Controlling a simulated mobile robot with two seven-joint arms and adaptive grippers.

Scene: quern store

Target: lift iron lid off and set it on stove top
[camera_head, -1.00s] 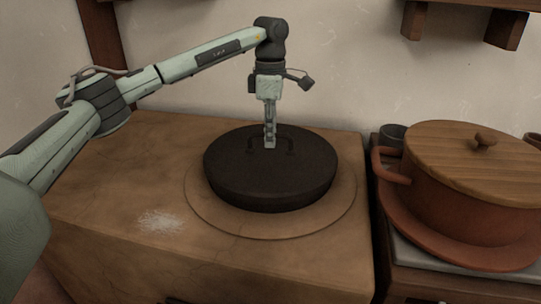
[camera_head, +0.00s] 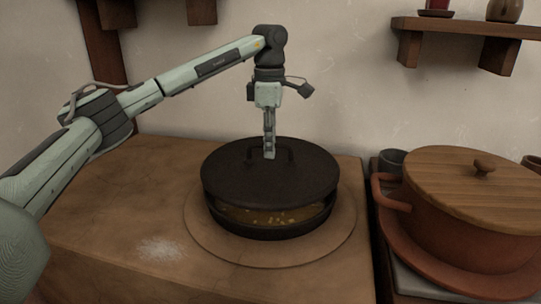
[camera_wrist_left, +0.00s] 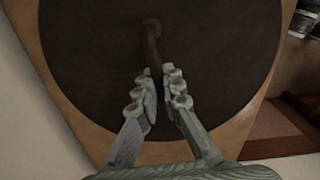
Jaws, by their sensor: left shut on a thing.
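The dark round iron lid (camera_head: 235,180) is raised a little above the black pan (camera_head: 262,233) in the head view. A gap at the front shows brown food with pale bits inside the pan. My left gripper (camera_head: 269,155) is shut on the lid's handle (camera_head: 288,154) from above. In the left wrist view the fingers (camera_wrist_left: 157,100) close on the handle (camera_wrist_left: 152,45), and the lid (camera_wrist_left: 90,60) fills most of the picture. The stove top (camera_head: 100,215) is the brown clay block under the pan. My right gripper is not in view.
The pan sits on a round raised ring (camera_head: 205,245) on the stove. A pale powder patch (camera_head: 160,248) lies at the front left. A terracotta pot (camera_head: 450,220) with a wooden lid stands at right. The stove's left side is otherwise clear.

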